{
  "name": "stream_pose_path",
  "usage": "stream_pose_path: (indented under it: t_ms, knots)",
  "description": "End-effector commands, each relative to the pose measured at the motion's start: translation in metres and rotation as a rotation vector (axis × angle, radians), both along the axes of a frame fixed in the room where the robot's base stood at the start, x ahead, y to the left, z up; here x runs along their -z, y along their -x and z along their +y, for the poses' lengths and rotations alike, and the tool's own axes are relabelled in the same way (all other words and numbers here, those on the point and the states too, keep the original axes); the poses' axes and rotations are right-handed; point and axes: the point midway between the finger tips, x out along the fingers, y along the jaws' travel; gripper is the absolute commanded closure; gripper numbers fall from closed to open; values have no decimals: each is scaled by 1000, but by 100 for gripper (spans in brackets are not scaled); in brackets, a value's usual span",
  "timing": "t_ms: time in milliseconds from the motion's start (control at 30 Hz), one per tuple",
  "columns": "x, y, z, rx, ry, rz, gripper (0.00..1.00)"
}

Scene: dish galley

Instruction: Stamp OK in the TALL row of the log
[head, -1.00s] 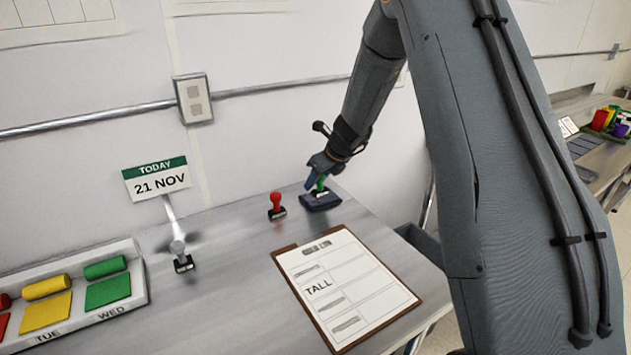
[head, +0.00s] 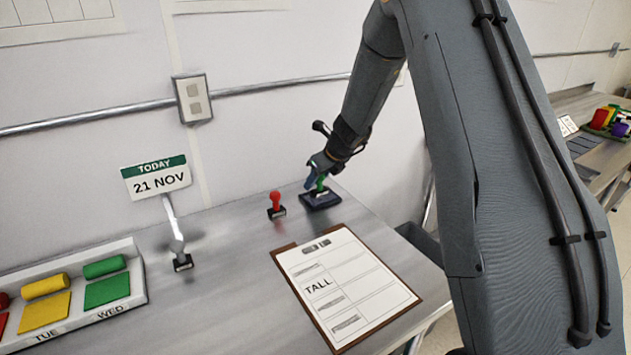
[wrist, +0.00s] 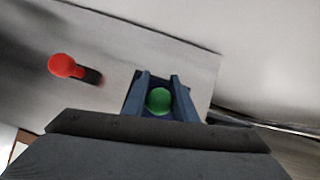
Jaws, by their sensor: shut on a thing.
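My gripper (head: 318,181) is shut on a green-handled stamp (head: 320,186) at the dark ink pad (head: 322,201) near the back of the table. The stamp's round green knob (wrist: 159,100) sits between the two fingers in the wrist view. The stamp's base is over or on the pad; I cannot tell if it touches. The log (head: 345,285) is a white sheet on a brown clipboard in front of the pad. Its TALL row (head: 318,287) shows the word at the left, and the boxes to its right look blank.
A red-handled stamp (head: 276,203) stands left of the pad and shows in the wrist view (wrist: 64,66). A grey-handled stamp (head: 181,255) stands further left, by the TODAY 21 NOV sign (head: 157,178). A tray with coloured blocks (head: 128,315) is at the left edge.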

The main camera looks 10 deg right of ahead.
Motion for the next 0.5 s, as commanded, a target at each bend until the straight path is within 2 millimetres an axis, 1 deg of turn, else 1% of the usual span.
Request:
stream_pose_path:
  t_ms: [500]
  knots:
    - [6, 0, 0, 0, 0, 0, 89]
